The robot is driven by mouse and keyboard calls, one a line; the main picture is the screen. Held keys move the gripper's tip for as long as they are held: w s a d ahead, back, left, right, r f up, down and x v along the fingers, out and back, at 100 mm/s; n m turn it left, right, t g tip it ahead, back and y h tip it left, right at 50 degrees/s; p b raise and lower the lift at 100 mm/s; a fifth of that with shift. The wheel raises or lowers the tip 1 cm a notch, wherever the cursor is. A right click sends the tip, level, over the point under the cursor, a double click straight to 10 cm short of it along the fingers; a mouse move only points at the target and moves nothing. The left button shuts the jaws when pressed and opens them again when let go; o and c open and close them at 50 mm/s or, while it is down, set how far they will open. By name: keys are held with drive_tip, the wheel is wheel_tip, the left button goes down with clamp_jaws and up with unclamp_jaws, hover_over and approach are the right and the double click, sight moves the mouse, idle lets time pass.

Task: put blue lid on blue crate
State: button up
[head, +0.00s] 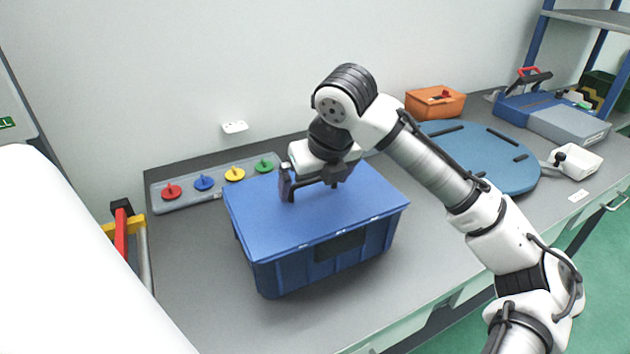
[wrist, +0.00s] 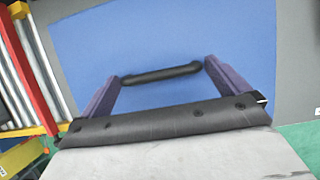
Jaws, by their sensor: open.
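The blue lid (head: 335,218) lies flat on top of the blue crate (head: 290,272) in the head view, its edges roughly in line with the crate's rim. The crate stands on the grey bench. My gripper (head: 310,188) is over the lid's back middle part, pointing down. In the wrist view the lid (wrist: 165,40) fills most of the picture, and a black bar handle (wrist: 160,73) on it shows between the two purple fingers of my open gripper (wrist: 160,76). I cannot tell whether the fingers touch the handle. The lid's back edge is partly hidden by my arm.
A grey board with coloured knobs (head: 215,187) is behind the crate at left. A blue oval board (head: 480,150), an orange box (head: 435,102) and a white scoop-like container (head: 577,161) are to the right. Bench (head: 190,270) is clear at the crate's left.

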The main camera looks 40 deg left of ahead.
drive_tip(key=v, duration=1.3)
drive_tip(key=shift+r+b, duration=0.15)
drive_tip(key=shift+b, duration=0.25)
drive_tip(key=shift+d, duration=0.15)
